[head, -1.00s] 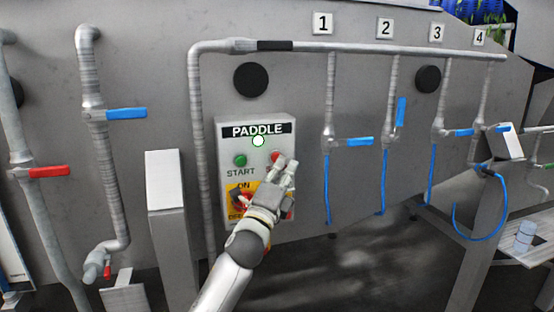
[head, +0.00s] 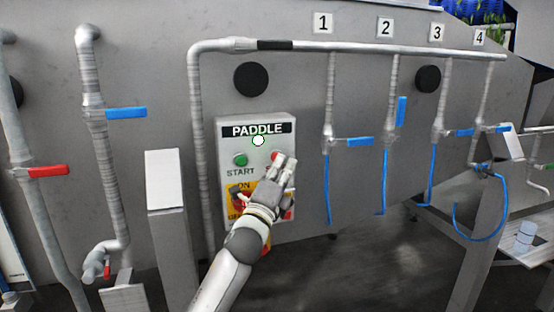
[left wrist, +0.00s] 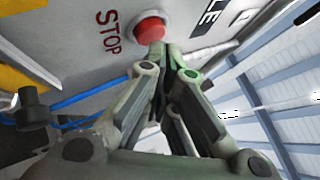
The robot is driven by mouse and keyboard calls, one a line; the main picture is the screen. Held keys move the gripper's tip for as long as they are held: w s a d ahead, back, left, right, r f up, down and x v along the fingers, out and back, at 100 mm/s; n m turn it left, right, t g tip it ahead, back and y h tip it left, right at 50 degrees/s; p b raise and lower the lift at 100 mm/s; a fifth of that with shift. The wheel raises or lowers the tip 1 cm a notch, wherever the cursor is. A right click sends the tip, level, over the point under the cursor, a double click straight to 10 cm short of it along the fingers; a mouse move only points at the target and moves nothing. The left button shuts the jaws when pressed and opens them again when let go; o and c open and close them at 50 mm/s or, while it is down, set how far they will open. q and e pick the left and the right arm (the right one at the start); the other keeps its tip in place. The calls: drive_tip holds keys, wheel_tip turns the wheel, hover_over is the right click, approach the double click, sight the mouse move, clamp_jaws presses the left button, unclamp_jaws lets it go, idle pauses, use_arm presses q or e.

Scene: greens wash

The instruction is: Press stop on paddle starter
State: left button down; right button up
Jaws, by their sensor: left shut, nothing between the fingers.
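The paddle starter (head: 222,150) is a light grey box on the grey panel, with a PADDLE label, a white lamp (head: 258,140), a green START button (head: 240,160) and a yellow ON plate. Its red stop button (head: 275,156) is partly covered by my left gripper (head: 284,160). In the left wrist view the red stop button (left wrist: 150,28) sits beside the word STOP. My left gripper (left wrist: 160,48) is shut and empty, its fingertips at the lower edge of the button. I cannot tell whether the button is pushed in. My right gripper is not in view.
A grey post (head: 166,185) stands left of the starter. Pipes with blue-handled valves (head: 353,142) and hanging blue hoses are to the right. A red valve handle (head: 48,172) is at far left.

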use_arm(q)
drive_tip(key=shift+w+a+b, duration=0.15)
drive_tip(key=shift+w+b, duration=0.15)
drive_tip(key=shift+w, duration=0.2)
idle(0.4)
drive_tip(key=shift+s, duration=0.1)
drive_tip(key=shift+s+d+p, duration=0.25)
drive_tip(key=shift+s+p, duration=0.1)
drive_tip(key=shift+s, duration=0.4)
drive_tip(key=s, duration=0.1)
drive_tip(key=s+d+p, duration=0.1)
drive_tip(key=s, duration=0.2)
drive_tip(key=shift+s+d+p, duration=0.3)
drive_tip(key=shift+s, duration=0.1)
drive_tip(key=shift+f, duration=0.1)
idle(0.4)
